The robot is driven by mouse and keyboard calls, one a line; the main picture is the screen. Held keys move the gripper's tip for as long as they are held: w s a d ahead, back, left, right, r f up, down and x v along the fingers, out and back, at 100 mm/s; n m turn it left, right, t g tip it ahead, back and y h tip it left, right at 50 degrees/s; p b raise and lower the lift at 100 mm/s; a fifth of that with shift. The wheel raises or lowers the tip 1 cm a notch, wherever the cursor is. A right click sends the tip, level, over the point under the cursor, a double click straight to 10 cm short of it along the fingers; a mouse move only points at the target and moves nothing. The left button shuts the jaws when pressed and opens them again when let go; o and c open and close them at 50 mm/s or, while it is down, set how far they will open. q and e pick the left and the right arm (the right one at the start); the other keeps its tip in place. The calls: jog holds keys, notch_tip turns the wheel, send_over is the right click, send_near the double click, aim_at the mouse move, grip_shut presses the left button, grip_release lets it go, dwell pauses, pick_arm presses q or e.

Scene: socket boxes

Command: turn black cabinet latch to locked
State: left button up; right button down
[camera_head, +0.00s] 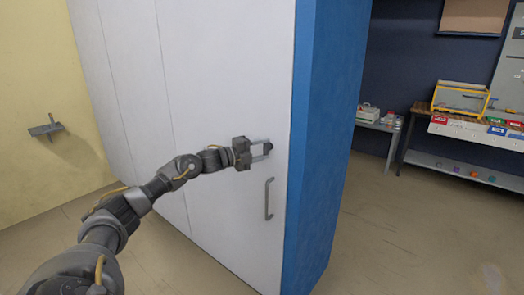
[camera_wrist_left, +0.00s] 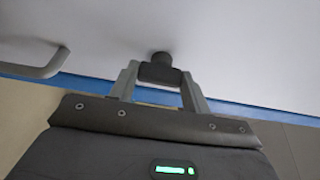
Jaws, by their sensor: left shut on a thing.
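The black latch (camera_head: 267,147) sits on the white cabinet door (camera_head: 225,80), near its right edge and above the grey handle. My left gripper (camera_head: 262,149) reaches it from the left, and its fingers are closed on the latch. In the left wrist view the black latch (camera_wrist_left: 160,72) lies between the two fingertips of my left gripper (camera_wrist_left: 159,76), with its round base against the white door. The latch's full outline is partly hidden by the fingers. My right gripper does not show in either view.
A grey bar handle (camera_head: 269,199) is fixed on the door below the latch; it also shows in the left wrist view (camera_wrist_left: 35,70). The cabinet's blue side (camera_head: 328,130) is to the right. Shelves (camera_head: 465,130) with boxes stand farther right. Open floor lies between.

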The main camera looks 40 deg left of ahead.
pick_arm(q)
jog(key=o, duration=0.9)
jog(key=shift+o, duration=0.3)
jog(key=b+v, duration=0.3)
jog(key=v, duration=0.7)
jog(key=shift+s+a+b, duration=0.15)
jog(key=shift+s+b, duration=0.2)
jog(key=shift+b, duration=0.05)
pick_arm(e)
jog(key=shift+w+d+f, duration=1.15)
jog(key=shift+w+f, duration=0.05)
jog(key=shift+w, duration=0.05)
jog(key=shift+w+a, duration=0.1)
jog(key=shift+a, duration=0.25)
pick_arm(q)
jog(key=shift+a, duration=0.1)
